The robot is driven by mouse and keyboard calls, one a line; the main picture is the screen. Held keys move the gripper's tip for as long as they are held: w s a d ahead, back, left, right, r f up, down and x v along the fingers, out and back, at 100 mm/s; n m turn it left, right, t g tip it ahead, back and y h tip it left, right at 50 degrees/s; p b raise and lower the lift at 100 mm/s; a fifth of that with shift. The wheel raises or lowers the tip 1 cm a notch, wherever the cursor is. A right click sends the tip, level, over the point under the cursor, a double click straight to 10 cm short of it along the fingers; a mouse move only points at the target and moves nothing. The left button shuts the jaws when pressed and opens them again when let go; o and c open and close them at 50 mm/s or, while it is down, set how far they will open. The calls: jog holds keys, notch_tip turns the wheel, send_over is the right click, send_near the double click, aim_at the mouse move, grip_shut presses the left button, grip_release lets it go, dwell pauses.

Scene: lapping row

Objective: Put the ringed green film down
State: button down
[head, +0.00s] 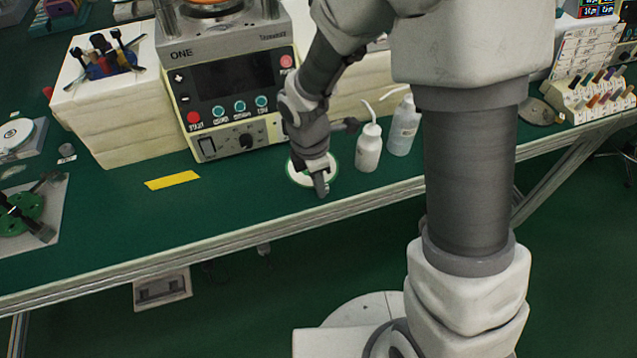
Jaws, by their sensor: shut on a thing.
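The ringed green film (294,173) shows as a round, flat piece with a pale ring and a green edge, in front of the machine near the bench's front edge. My gripper (321,192) points down over it and is shut on it. The gripper and wrist hide the middle of the film. I cannot tell whether the film touches the green bench top (240,205) or is a little above it.
A white squeeze bottle (368,150) and a clear one (403,128) stand just right of the film. The machine (235,95) marked ONE stands behind. A yellow strip (172,181) lies to the left, with clear bench between.

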jog(key=shift+f, duration=0.1)
jog(key=c, duration=0.8)
grip_release()
jog(key=shift+c, duration=0.2)
notch_tip(320, 180, up, 12)
jog(key=a+p, duration=0.1)
jog(key=p, duration=0.3)
jog(key=s+d+r+m+t, duration=0.2)
jog(key=s+d+r+m, duration=0.4)
jog(key=r+m, duration=0.2)
jog(key=s+d+r+m+t+y, duration=0.1)
jog(key=s+d+r+m+t, duration=0.2)
jog(key=m, duration=1)
jog(key=s+d+r, duration=0.3)
jog(key=s+r, duration=0.1)
jog(key=r, duration=0.1)
jog(key=shift+s+d, duration=0.15)
jog(key=shift+d, duration=0.05)
